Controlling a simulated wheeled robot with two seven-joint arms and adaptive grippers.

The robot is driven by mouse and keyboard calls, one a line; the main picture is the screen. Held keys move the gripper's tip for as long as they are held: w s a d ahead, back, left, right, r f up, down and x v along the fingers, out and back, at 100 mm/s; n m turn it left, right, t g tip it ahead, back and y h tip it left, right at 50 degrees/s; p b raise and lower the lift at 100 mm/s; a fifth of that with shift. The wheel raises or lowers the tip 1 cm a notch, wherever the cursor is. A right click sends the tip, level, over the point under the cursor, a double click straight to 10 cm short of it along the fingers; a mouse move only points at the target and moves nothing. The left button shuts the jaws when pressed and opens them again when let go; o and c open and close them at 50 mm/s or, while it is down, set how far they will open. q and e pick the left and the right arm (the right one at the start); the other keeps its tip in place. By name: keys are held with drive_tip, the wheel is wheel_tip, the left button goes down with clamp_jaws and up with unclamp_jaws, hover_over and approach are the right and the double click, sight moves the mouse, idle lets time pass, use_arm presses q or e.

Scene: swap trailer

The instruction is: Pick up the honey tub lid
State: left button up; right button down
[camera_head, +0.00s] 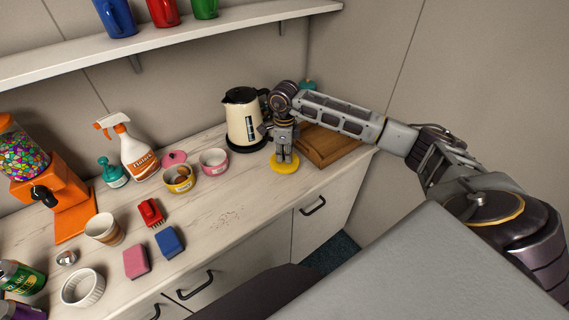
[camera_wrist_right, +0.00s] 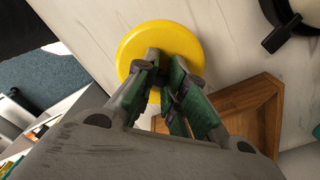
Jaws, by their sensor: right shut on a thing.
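The honey tub lid (camera_head: 276,167) is a flat yellow disc at the right part of the counter, in front of the kettle. My right gripper (camera_head: 284,158) points down over it, and its fingers are shut on the lid's knob or middle. In the right wrist view, the yellow lid (camera_wrist_right: 188,36) shows behind the closed fingertips (camera_wrist_right: 165,68), which hide its centre. I cannot tell whether the lid touches the counter. An open yellow tub (camera_head: 180,186) with brown contents stands to the left. My left gripper is not in view.
A cream kettle (camera_head: 240,119) stands behind the lid, and a wooden tray (camera_head: 328,150) lies to its right. The counter front beside the lid is clear.

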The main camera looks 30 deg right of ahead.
sight(284, 155)
drive_tip(key=shift+r, duration=2.05)
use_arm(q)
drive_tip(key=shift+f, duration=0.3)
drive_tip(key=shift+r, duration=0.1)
use_arm(e)
drive_tip(key=shift+w+r, duration=0.1)
drive_tip(key=shift+r, duration=0.05)
